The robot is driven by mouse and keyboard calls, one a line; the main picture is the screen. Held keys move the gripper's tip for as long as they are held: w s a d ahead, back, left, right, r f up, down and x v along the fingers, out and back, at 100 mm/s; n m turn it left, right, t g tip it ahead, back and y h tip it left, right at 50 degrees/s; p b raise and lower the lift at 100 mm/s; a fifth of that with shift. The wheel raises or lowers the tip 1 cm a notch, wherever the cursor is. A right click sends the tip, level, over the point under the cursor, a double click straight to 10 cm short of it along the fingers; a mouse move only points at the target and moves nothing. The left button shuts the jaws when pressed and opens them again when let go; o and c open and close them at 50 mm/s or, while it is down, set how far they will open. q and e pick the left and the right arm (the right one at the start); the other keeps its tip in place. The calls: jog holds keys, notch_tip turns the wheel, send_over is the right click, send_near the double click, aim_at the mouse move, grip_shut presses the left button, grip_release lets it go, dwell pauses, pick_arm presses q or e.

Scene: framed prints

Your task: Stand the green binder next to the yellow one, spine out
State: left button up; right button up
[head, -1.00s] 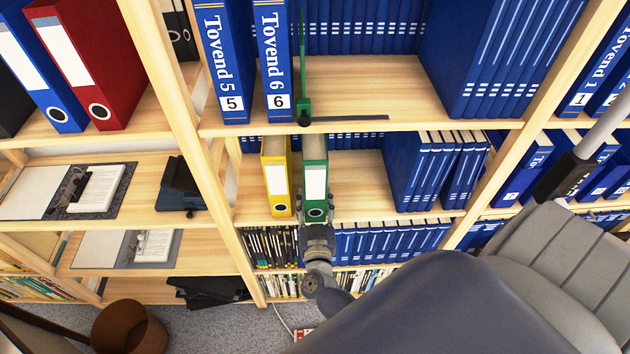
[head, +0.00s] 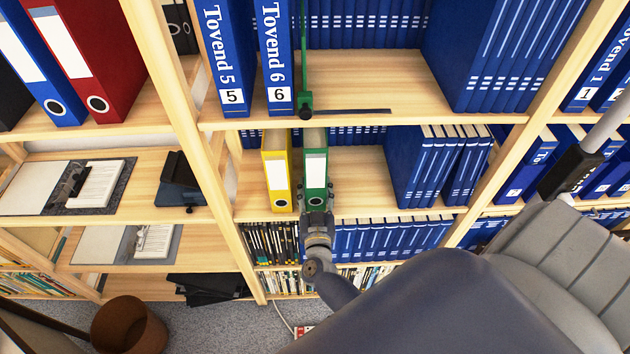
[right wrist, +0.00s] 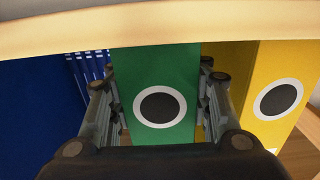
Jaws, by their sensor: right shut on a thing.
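The green binder (head: 315,165) stands upright on the middle shelf in the head view, its spine with white label and ring hole facing out. My right gripper (head: 316,203) is shut on the lower part of the green binder. In the right wrist view the fingers (right wrist: 158,105) lie on both sides of the green spine (right wrist: 155,75), and the yellow binder (right wrist: 285,90) is at the right. My left gripper is not in view.
Blue volumes (head: 430,165) stand to the right on the same shelf, with bare shelf (head: 360,185) between. A brown bin (head: 130,325) stands on the floor.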

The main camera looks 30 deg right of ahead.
jog(key=o, duration=1.6)
jog(key=shift+r, duration=0.15)
jog(key=shift+s+a+f, duration=0.15)
jog(key=shift+s+f, duration=0.05)
jog(key=shift+f, duration=0.05)
jog(key=v, duration=1.1)
jog(key=shift+s+a+r, duration=0.1)
jog(key=shift+s+r, duration=0.1)
jog(key=shift+s, duration=0.05)
